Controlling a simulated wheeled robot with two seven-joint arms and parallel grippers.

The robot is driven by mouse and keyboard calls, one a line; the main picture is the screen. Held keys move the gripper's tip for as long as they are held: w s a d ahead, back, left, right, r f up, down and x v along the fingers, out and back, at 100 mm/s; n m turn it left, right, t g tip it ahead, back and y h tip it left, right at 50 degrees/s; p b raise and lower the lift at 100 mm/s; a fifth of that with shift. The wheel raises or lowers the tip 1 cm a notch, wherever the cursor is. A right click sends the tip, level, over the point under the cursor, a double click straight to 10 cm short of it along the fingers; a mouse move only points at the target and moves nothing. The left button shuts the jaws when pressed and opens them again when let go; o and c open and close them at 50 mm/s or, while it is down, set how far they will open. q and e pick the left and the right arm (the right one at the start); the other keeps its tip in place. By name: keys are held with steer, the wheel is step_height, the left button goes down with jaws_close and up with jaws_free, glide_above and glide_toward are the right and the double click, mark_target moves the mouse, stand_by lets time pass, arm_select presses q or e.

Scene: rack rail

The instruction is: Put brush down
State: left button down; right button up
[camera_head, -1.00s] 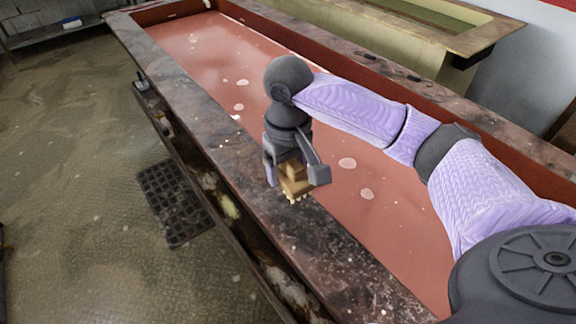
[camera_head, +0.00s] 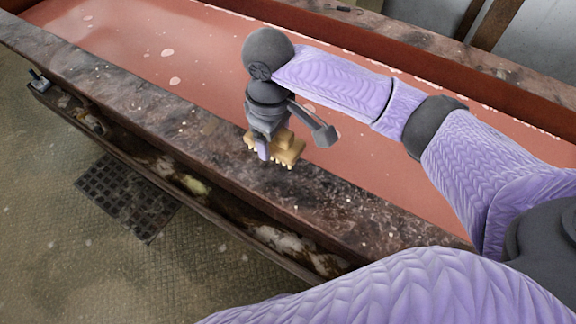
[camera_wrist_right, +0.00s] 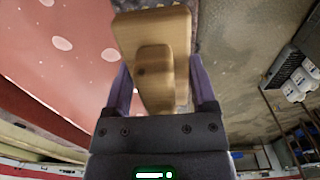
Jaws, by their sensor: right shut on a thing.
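A yellow-brown wooden brush (camera_head: 288,151) with short pale bristles facing down is in my right gripper (camera_head: 264,150). The gripper is shut on it, over the dark, stained near ledge (camera_head: 200,115) of the long basin. The bristle tips are at or just above the ledge; I cannot tell if they touch. In the right wrist view the brush (camera_wrist_right: 152,45) sits between the two purple fingers (camera_wrist_right: 158,92). A purple sleeve crosses the bottom right of the head view, but my left gripper is not in view.
The basin holds reddish liquid (camera_head: 130,40) with pale spots. A shelf with debris (camera_head: 195,185) runs below the ledge. A dark grid mat (camera_head: 125,197) lies on the floor. The ledge has free room on both sides of the brush.

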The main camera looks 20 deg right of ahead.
mark_target(277, 176)
step_height(277, 176, down, 9)
steer(key=b, duration=0.2)
steer(key=shift+f+b, duration=0.2)
steer(key=shift+b, duration=0.15)
steer(key=o, duration=1)
step_height(277, 176, up, 12)
steer(key=p, duration=0.4)
steer(key=shift+s+r, duration=0.1)
steer(key=shift+r, duration=0.05)
